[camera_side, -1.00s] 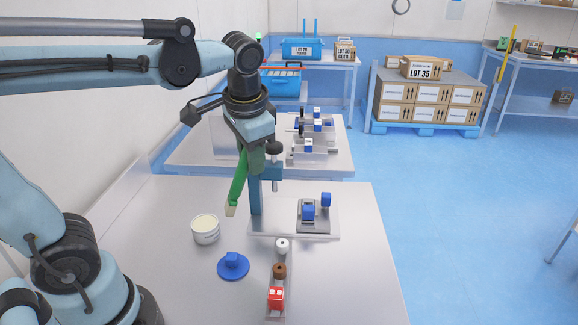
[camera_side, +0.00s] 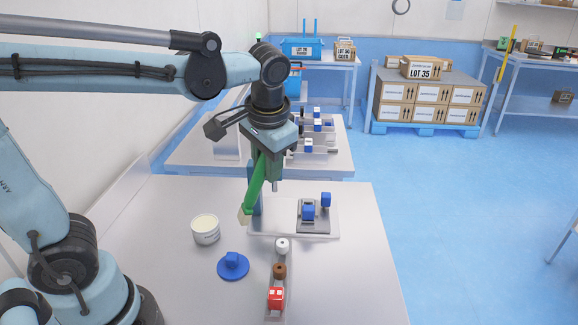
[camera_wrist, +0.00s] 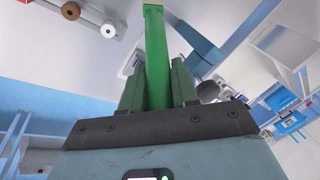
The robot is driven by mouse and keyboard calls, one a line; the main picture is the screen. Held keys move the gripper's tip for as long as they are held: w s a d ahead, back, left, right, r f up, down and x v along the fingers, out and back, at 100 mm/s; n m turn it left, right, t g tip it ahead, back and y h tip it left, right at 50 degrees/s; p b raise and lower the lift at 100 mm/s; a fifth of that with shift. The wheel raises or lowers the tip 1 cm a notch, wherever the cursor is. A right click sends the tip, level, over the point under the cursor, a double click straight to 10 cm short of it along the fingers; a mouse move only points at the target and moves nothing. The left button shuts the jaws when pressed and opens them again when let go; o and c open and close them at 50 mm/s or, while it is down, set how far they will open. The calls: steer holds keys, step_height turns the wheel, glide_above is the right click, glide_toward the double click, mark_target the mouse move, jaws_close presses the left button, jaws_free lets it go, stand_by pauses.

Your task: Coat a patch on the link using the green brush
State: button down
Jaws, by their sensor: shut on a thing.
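My gripper (camera_side: 265,170) is shut on the green brush (camera_side: 254,190) and holds it tilted, with its pale tip down and to the left. A grey part with blue blocks (camera_side: 309,213) sits on that plate. I cannot tell for certain whether this part is the link. An open white tub (camera_side: 205,229) stands left of the brush.
A blue disc with a knob (camera_side: 233,265) lies at the front. A narrow rail carries a white spool (camera_side: 282,245), a brown spool (camera_side: 279,270) and a red block (camera_side: 275,297). The table's right front is clear. Another bench (camera_side: 190,155) with parts stands behind.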

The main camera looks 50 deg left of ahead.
steer(key=w+a+r+n+y, duration=0.1)
steer(key=w+r+n, duration=0.9)
steer(key=w+n, duration=0.1)
steer(key=shift+w+a+n, duration=0.35)
steer(key=shift+w+n, duration=0.05)
steer(key=shift+n, duration=0.3)
step_height(320, 180, down, 12)
stand_by(0.8)
steer(key=shift+f, duration=0.55)
stand_by(0.8)
steer(key=shift+w+d, duration=0.4)
steer(key=shift+d, duration=0.05)
stand_by(1.2)
